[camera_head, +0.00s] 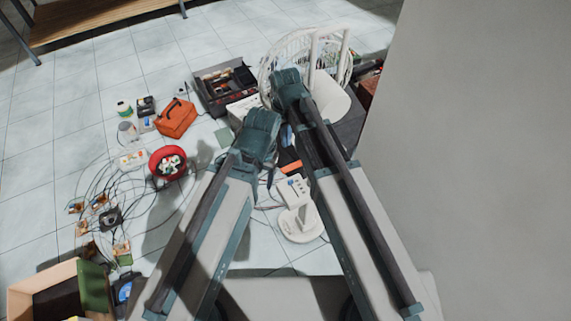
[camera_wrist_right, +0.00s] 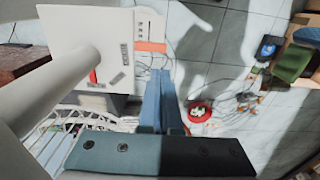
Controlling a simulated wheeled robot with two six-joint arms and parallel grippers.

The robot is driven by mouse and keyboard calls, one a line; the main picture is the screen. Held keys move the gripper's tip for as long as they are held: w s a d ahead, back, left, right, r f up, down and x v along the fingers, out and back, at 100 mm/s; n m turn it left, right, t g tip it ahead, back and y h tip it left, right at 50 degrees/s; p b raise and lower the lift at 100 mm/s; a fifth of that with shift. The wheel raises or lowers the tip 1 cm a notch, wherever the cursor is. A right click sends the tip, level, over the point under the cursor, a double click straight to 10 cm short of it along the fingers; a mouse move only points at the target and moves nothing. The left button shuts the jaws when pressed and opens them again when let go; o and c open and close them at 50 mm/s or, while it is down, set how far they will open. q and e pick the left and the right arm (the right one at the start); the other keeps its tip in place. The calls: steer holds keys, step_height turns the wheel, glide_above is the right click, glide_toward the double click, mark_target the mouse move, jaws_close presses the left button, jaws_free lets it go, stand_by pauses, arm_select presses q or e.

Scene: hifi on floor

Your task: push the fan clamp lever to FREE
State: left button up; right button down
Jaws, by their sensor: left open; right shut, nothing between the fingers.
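The white fan shows in the head view with its round wire cage (camera_head: 277,58) and thick pole (camera_head: 313,55). In the right wrist view the pole (camera_wrist_right: 62,88) crosses at left and the cage (camera_wrist_right: 62,132) lies below. A white plate (camera_wrist_right: 75,35) beyond the pole bears small grey labels (camera_wrist_right: 123,52) and a small red piece (camera_wrist_right: 93,76); I cannot tell whether this is the clamp lever. My right gripper (camera_head: 290,88) is beside the cage; its fingers (camera_wrist_right: 160,78) are shut and empty, right of the plate. My left gripper (camera_head: 260,130) is open, lower left of it, fingertips mostly hidden.
A dark open toolbox (camera_head: 223,85), orange bag (camera_head: 176,118), red bowl (camera_head: 167,163) and several cabled parts lie left on the tiles. A white round base (camera_head: 300,224) lies between my arms. A grey wall (camera_head: 480,150) closes the right side. Bare floor lies at far left.

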mark_target(286, 169)
steer(key=shift+w, duration=0.1)
stand_by(0.3)
step_height(286, 169, down, 14)
steer(key=b, duration=1.4)
arm_select(q)
step_height(286, 169, down, 14)
steer(key=shift+a+f, duration=0.1)
